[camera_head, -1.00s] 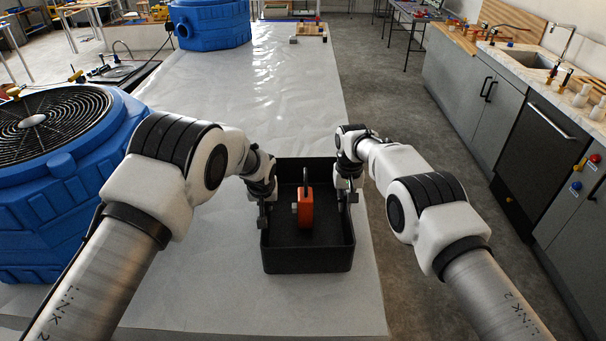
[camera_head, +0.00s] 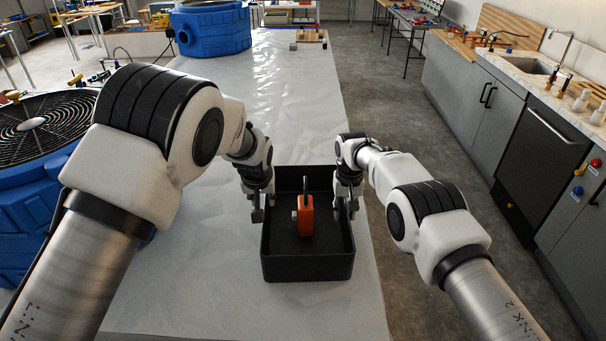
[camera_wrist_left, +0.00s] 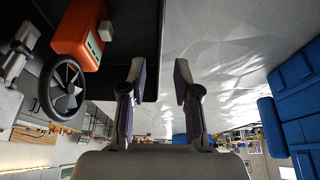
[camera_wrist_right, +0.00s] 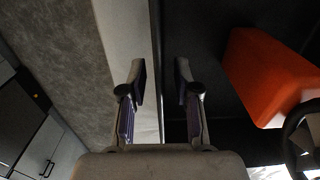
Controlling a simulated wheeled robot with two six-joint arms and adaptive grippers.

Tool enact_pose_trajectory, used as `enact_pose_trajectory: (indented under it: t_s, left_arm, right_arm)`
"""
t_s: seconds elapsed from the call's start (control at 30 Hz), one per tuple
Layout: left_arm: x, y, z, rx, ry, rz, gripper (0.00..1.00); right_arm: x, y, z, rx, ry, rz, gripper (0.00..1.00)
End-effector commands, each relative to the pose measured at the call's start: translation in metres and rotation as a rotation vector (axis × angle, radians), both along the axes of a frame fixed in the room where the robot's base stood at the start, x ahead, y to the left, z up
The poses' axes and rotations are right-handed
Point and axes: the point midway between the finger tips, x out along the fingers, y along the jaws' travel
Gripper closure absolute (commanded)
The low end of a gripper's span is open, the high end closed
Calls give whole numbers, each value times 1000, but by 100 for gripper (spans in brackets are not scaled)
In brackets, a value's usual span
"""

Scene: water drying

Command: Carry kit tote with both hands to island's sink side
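The black kit tote (camera_head: 307,269) sits on the white-covered table, open side up. An orange device (camera_head: 306,217) with a dark upright part stands inside it. My left gripper (camera_head: 257,213) is at the tote's left wall; in the left wrist view its fingers (camera_wrist_left: 158,82) are apart with the tote's edge between them in the picture. My right gripper (camera_head: 345,208) is at the right wall; in the right wrist view its fingers (camera_wrist_right: 160,80) are also apart, with the wall's edge between them. I cannot tell whether any finger touches the tote.
A counter with a sink (camera_head: 530,62) runs along the right, beyond a floor aisle (camera_head: 420,150). A blue unit with a fan grille (camera_head: 38,125) stands at left. Another blue vessel (camera_head: 212,30) is at the back left.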

Motion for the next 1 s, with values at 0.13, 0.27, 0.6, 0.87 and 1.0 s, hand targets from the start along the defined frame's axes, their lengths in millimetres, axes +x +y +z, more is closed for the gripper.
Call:
enact_pose_trajectory:
  t_s: [0.13, 0.27, 0.6, 0.87, 1.0]
  left_arm:
    - [-10, -1, 23, 1, 0, 0, 69]
    - [-13, -1, 29, 0, 1, -1, 69]
    - [-12, -1, 29, 0, 1, -1, 69]
    - [-12, -1, 28, 0, 1, -1, 69]
    - [-12, -1, 28, 0, 1, -1, 69]
  right_arm:
    - [0, 0, 0, 0, 0, 0, 69]
    - [0, 0, 5, 0, -1, 0, 69]
    - [-1, 0, 81, 0, -5, 1, 69]
    - [-2, -1, 120, 0, -2, 0, 69]
    - [-2, -1, 122, 0, -1, 0, 69]
